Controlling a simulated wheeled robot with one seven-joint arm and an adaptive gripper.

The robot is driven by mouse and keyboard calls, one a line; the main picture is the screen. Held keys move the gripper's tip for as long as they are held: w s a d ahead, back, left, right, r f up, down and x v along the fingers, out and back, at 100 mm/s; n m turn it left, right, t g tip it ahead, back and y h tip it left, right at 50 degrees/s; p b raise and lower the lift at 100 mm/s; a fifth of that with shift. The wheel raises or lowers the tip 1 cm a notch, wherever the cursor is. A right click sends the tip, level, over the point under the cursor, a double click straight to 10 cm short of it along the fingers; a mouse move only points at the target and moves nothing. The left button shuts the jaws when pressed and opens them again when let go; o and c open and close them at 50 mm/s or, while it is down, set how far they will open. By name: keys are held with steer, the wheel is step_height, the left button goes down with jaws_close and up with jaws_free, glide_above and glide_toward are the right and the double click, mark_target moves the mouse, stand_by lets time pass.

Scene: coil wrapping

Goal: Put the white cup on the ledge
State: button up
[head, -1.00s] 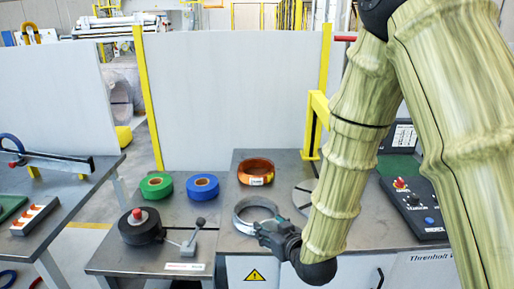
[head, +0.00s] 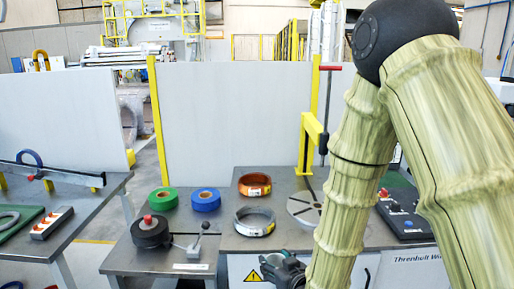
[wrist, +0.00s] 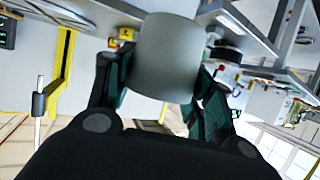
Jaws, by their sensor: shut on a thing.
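A plain pale grey-white cylinder, which looks like the white cup (wrist: 168,55), sits between the fingers of my gripper (wrist: 160,88) in the wrist view. The fingers are shut on its two sides. Its far end and any opening are hidden. In the head view my gripper (head: 283,271) is low in the picture, in front of the bench's cabinet face, and the cup cannot be made out there. I cannot tell for sure which surface is the ledge.
The metal bench (head: 285,222) carries a grey ring (head: 254,221), a copper coil (head: 254,184), a round slotted plate (head: 306,207) and a control panel (head: 405,222). Green tape (head: 163,199), blue tape (head: 206,200) and a black roll (head: 150,232) stand to the left. White panels (head: 235,115) rise behind.

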steer(key=shift+w+f, duration=0.2)
steer(key=shift+f, duration=0.5)
steer(key=shift+d+f, duration=0.2)
steer(key=shift+f, duration=0.15)
steer(key=s+d+f+m+h, duration=0.2)
steer(key=d+f, duration=0.3)
steer(key=f, duration=0.3)
steer(key=s+d+f+m+t+h, duration=0.1)
steer(key=s+d+f+m+h, duration=0.1)
steer(key=s+d+f, duration=0.3)
step_height(320, 180, down, 4)
steer(key=shift+s+d+r+h, duration=0.15)
steer(key=shift+s+d+h, duration=0.2)
steer(key=shift+d, duration=0.45)
